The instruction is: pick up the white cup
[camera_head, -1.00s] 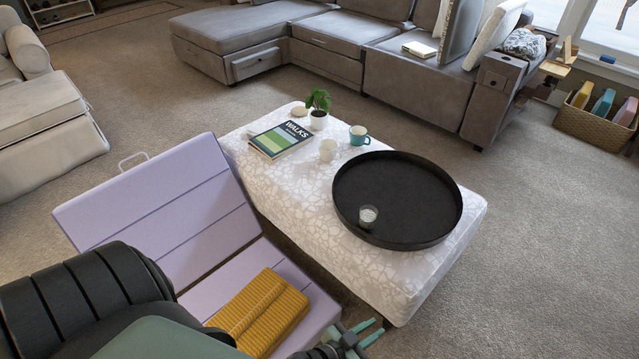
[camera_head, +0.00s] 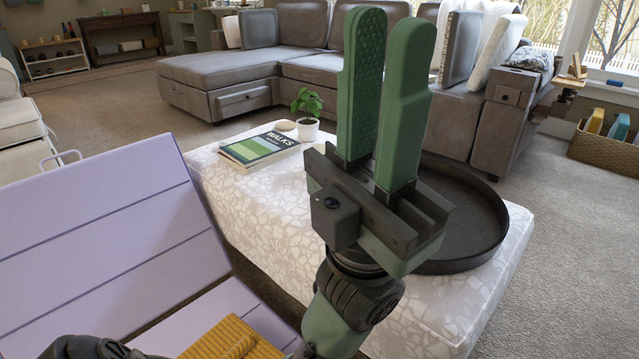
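My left gripper (camera_head: 388,22) stands upright and large in the middle of the view, close to the camera. Its two green fingers are apart, the textured inner pad of one shows, and nothing is seen between them. The white cup is not visible now; the gripper and wrist cover the part of the white patterned ottoman (camera_head: 255,203) where it stood. My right gripper is not in view.
A black round tray (camera_head: 488,222) is partly behind my gripper. A book (camera_head: 258,148) and a potted plant (camera_head: 307,104) stand on the ottoman's far left. A lilac folding seat (camera_head: 100,235) with a yellow cloth (camera_head: 232,340) is at left. A grey sofa (camera_head: 235,75) is behind.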

